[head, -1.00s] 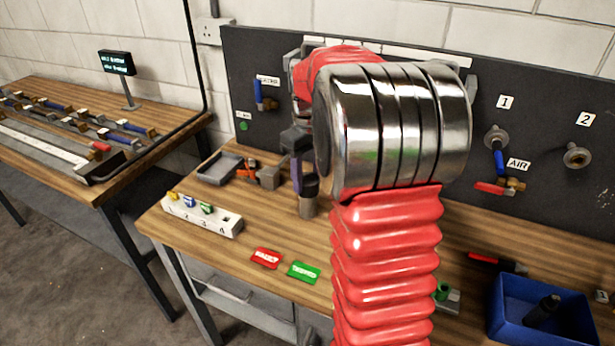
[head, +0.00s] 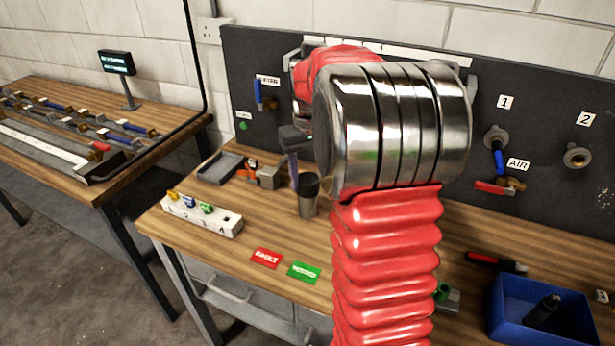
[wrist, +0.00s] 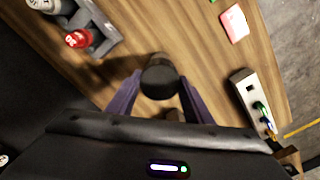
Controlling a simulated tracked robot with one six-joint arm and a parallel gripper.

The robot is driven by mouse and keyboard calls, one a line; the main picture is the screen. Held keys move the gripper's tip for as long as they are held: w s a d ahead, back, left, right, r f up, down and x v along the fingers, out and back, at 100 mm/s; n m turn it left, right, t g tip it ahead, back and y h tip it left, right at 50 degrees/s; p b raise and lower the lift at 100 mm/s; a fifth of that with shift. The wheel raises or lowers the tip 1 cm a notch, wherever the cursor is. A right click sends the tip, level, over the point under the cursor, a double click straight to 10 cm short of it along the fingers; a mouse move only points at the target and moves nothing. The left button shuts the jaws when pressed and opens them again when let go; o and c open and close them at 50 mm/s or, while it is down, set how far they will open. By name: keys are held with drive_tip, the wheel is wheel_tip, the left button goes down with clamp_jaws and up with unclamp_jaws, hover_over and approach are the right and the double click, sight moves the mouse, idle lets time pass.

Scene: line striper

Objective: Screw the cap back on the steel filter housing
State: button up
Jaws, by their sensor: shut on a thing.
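The steel filter housing (head: 307,206) stands upright on the wooden bench, left of my arm in the head view. A dark cap (head: 309,184) sits at its top; how far it is threaded cannot be told. In the wrist view, the round black cap (wrist: 159,74) lies between the purple fingers of my gripper (wrist: 160,82), which is shut on it. The housing's body is mostly hidden below the cap in the wrist view.
A grey tray (head: 221,168) and a small grey block (head: 269,177) stand behind left. A blue bin (head: 542,312) is at right.

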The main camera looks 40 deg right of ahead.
drive_tip(key=shift+m, duration=2.3)
drive_tip(key=m, duration=0.2)
drive_tip(key=shift+m, duration=1.3)
drive_tip(key=shift+m, duration=2.3)
